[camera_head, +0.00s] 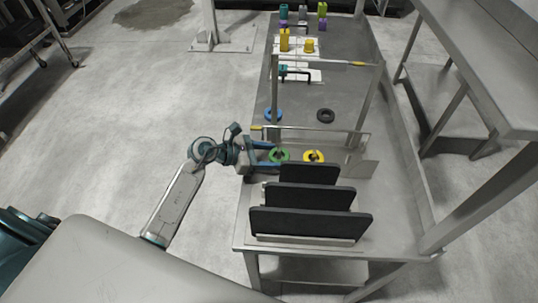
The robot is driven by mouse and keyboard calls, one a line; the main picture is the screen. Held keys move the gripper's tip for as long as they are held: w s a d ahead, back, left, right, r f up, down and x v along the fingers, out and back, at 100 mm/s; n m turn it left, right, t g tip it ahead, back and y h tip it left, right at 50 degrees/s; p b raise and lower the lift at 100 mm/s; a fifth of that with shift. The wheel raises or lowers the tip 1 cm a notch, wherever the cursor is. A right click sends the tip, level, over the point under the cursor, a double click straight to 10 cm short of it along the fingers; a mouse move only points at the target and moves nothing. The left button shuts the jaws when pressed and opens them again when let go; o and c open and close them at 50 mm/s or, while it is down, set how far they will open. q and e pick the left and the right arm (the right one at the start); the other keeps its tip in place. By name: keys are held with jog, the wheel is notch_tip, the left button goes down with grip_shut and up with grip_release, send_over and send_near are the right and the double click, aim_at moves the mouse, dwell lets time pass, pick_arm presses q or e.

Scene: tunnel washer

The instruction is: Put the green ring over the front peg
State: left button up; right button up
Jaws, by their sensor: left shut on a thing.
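The green ring (279,155) is on the grey metal table, behind the upright black panels. My left gripper (266,152) reaches in from the left, with its blue fingers shut on the ring's left side. Whether the ring touches the tabletop is too small to tell. A thin horizontal rod with a yellow end (257,127) passes just behind the gripper and ring. A similar rod with a yellow part (358,64) is farther back. I cannot tell which part is the front peg. The ring is not seen around either rod. My right gripper is not in view.
A yellow ring (313,156) lies right of the green one. A blue ring (273,115) and a black ring (325,115) lie farther back. Several black panels (310,222) stand in front. Yellow pieces (285,40) stand at the far end. A metal shelf (490,70) is at right.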

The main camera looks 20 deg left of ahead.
pick_arm(q)
jog(key=o, duration=1.1)
jog(key=shift+c, duration=0.2)
jog(key=shift+s+a, duration=0.15)
jog(key=shift+a, duration=0.1)
jog(key=b+v, duration=0.2)
jog(key=v, duration=0.8)
jog(key=shift+r+b, duration=0.2)
jog(key=shift+b, duration=0.15)
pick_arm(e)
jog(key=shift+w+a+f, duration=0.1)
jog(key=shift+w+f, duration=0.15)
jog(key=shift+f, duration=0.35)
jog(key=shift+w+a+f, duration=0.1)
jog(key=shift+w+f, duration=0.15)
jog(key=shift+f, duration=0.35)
